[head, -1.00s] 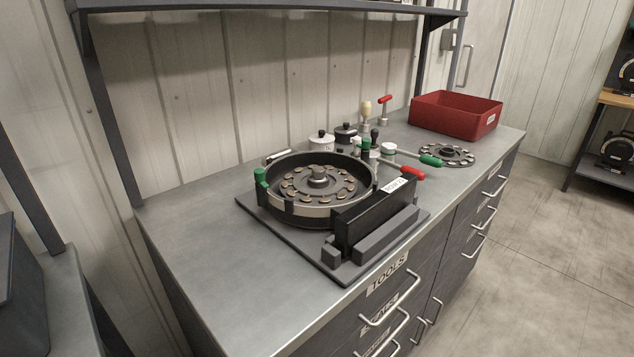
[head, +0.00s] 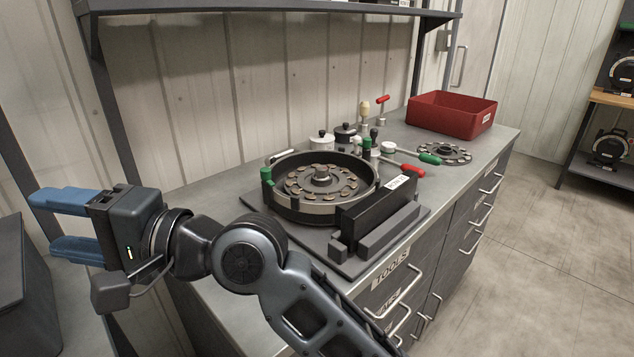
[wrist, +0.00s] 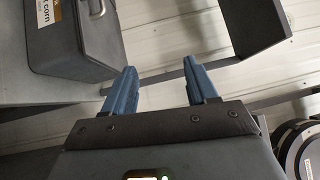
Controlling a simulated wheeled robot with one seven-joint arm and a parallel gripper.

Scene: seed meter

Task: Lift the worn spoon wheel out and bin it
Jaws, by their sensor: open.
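The spoon wheel (head: 298,188), a dark disc with several tan oval spoons around a central hub, sits inside the round seed meter housing (head: 345,203) on the bench. My gripper (head: 57,224) is at the left of the head view, away from the meter, with its blue fingers apart and nothing between them. The blue fingers also show in the wrist view (wrist: 163,90), spread and empty. A second dark wheel with holes (head: 457,153) lies flat on the bench to the right. Which wheel is worn cannot be told from looks alone.
A red open bin (head: 468,123) stands at the bench's far right end. Red- and green-handled tools (head: 412,171) and small pots (head: 322,141) crowd behind the meter. A black labelled block (head: 378,207) stands at its front. The bench's left part is clear. A shelf (head: 280,7) hangs above.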

